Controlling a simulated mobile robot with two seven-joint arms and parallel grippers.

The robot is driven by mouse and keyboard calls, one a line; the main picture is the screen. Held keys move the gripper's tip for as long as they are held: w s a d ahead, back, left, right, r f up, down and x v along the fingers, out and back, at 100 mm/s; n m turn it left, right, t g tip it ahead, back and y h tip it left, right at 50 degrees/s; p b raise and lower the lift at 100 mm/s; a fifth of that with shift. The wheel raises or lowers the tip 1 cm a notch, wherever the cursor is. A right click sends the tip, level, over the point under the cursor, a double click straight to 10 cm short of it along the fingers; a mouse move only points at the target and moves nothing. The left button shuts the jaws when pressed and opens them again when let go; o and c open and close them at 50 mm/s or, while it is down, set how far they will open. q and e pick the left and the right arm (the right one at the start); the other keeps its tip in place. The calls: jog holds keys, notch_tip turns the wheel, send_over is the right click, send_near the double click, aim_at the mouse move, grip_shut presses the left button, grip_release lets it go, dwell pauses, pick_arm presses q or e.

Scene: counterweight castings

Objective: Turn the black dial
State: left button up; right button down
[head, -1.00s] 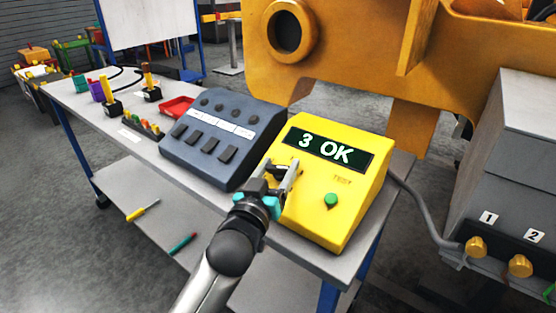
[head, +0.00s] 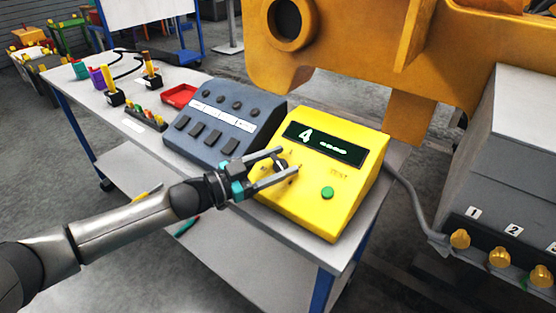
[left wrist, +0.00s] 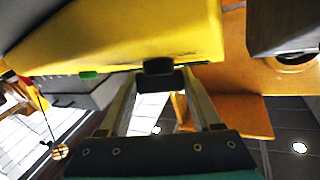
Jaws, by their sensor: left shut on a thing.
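A yellow test box (head: 310,210) stands on the grey bench. Its dark display (head: 324,144) reads "4" followed by dashes. A green button (head: 327,193) sits under the word TEST. My left gripper (head: 286,163) reaches in from the left to the left part of the box's face, with its fingers around the black dial, which they largely hide in the head view. In the left wrist view the black dial (left wrist: 158,67) shows between the two fingertips, against the yellow box. The left gripper is shut on it. My right gripper is not in view.
A blue-grey box (head: 222,122) with several switches stands close to the left of the yellow box. A red tray (head: 180,95) and coloured parts lie farther left on the bench (head: 330,257). A large orange casting (head: 340,50) hangs behind. A cable runs right to a grey cabinet (head: 515,140).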

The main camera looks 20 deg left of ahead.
pick_arm(q)
jog(key=shift+r+m+g+h, duration=0.2)
jog(key=shift+m+g+h, duration=0.2)
jog(key=shift+m+g, duration=0.3)
jog(key=o, duration=1.4)
jog(key=shift+d+f, duration=0.1)
jog(key=shift+s+a+f, duration=0.1)
jog(key=shift+a, duration=0.1)
jog(key=p+v, duration=0.1)
jog(key=v, duration=1.3)
jog(key=shift+s+a, duration=0.25)
jog(key=shift+s, duration=0.05)
